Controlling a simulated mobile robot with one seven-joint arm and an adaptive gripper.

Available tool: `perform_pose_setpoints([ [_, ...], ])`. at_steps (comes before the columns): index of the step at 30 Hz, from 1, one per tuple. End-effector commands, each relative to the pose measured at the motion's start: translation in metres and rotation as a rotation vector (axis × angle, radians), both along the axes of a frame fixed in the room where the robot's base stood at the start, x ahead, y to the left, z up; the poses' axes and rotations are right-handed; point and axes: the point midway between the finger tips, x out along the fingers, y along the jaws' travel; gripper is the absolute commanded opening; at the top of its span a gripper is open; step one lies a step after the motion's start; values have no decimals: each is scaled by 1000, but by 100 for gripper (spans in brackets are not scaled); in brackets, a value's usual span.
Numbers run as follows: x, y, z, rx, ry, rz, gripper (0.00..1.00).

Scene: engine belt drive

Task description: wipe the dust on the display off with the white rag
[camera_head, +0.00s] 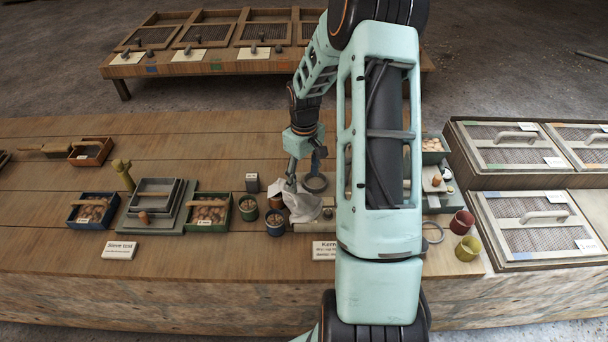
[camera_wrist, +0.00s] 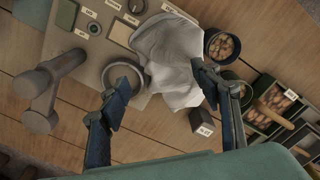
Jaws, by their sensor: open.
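In the wrist view the rag (camera_wrist: 172,62) spreads over part of a grey board. My gripper (camera_head: 304,176) is open and empty above them. In the wrist view my gripper (camera_wrist: 158,93) has one finger near the dish (camera_wrist: 122,82) and the other over the rag's right edge.
Pots of brown pieces (camera_head: 275,223) stand left of the rag, and a dark block (camera_wrist: 202,123) is close to it. A dumbbell-shaped grey object (camera_wrist: 55,90) lies on the board's other side.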

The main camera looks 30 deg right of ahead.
Motion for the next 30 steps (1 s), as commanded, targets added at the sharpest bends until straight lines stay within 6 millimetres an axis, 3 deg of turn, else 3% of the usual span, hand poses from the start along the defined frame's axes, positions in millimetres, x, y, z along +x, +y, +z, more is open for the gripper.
perform_pose_setpoints([
  [9,0,0,-18,0,-1,0,58],
  [19,0,0,-19,0,-1,0,58],
  [30,0,0,-19,0,-1,0,35],
])
